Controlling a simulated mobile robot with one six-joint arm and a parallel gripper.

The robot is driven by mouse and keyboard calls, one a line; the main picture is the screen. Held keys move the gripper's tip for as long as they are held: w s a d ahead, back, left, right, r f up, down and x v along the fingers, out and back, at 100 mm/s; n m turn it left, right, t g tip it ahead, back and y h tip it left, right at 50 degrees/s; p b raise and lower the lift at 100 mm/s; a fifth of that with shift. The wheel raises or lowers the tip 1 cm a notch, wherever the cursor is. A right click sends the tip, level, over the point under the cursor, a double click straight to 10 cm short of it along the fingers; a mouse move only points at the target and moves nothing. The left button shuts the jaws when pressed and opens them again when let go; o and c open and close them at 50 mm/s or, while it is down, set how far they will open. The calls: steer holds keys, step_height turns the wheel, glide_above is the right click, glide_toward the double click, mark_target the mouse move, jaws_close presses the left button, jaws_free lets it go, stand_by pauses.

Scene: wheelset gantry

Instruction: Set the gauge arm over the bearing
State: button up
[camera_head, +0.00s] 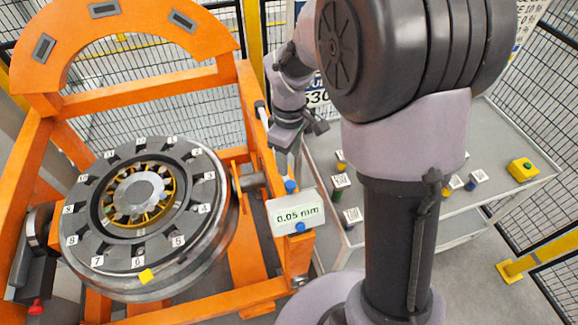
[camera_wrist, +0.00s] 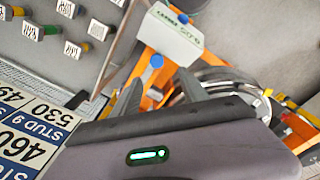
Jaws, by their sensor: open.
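The bearing (camera_head: 118,212) shows its gold cage and rollers around a grey hub, in the middle of a numbered dark ring on the wheel (camera_head: 208,250). A white gauge box (camera_head: 296,212) reading 0.05 mm sits at the orange frame's right side; it also shows in the wrist view (camera_wrist: 160,36). A blue knob (camera_head: 290,186) stands at the box's top edge, and another blue knob (camera_head: 300,227) is on its front. My gripper (camera_head: 284,160) is open above the box, right of the bearing. In the wrist view a blue knob (camera_wrist: 156,61) appears beyond and between the fingertips. The gauge arm itself is not clearly distinguishable.
The orange gantry frame (camera_head: 140,82) surrounds the wheel, with an arch at the back. A grey table (camera_head: 400,240) at the right holds several small labelled pieces and a yellow box with a green button (camera_head: 522,169). Mesh fencing stands behind. A yellow tab (camera_head: 146,276) marks the wheel's front.

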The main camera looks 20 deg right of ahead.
mark_target(290, 184)
steer(key=f, duration=0.5)
steer(key=f+b, duration=0.1)
steer(key=f, duration=0.4)
steer(key=shift+w+d+f, duration=0.2)
steer(key=shift+f, duration=0.1)
steer(key=shift+w+d+f, duration=0.15)
steer(key=shift+w+f, duration=0.05)
steer(key=shift+f, duration=0.4)
steer(key=shift+s, duration=0.1)
jaws_close()
